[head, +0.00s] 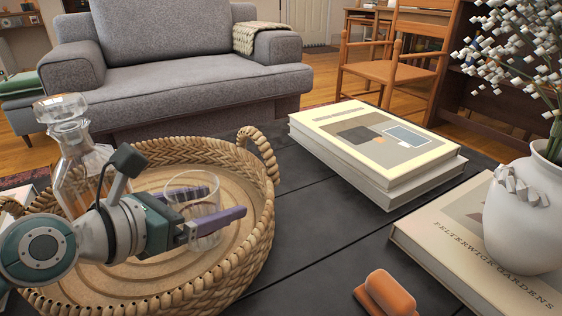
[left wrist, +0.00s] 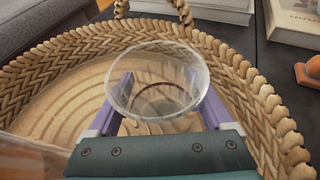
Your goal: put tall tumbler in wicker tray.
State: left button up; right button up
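The tall tumbler (head: 207,209), a clear glass, stands upright inside the rim of the wicker tray (head: 262,215), a round braided basket. I cannot tell whether its base touches the tray floor. My left gripper (head: 204,208) reaches in from the left. Its purple fingers lie on either side of the tumbler and appear shut on it. In the left wrist view the tumbler's round rim (left wrist: 158,118) faces the camera between the fingers, with the tray's braided wall (left wrist: 255,85) around it. My right gripper is not in view.
A glass decanter (head: 82,165) stands in the tray's left part, beside my left arm. Stacked books (head: 375,150) lie to the tray's right. A white flower vase (head: 525,215) stands on another book. An orange object (head: 386,293) lies in front. Dark table (head: 315,225) shows between.

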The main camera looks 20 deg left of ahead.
pick_arm(q)
jog(key=shift+o, duration=1.1)
jog(key=shift+r, duration=0.2)
jog(key=shift+s+a+r+p, duration=0.15)
jog(key=shift+s+p, duration=0.15)
jog(key=shift+p, duration=0.15)
jog(key=p+v, duration=0.3)
jog(key=v, duration=0.6)
jog(key=shift+s, duration=0.35)
jog(key=shift+v, duration=0.85)
jog(key=shift+r, duration=0.1)
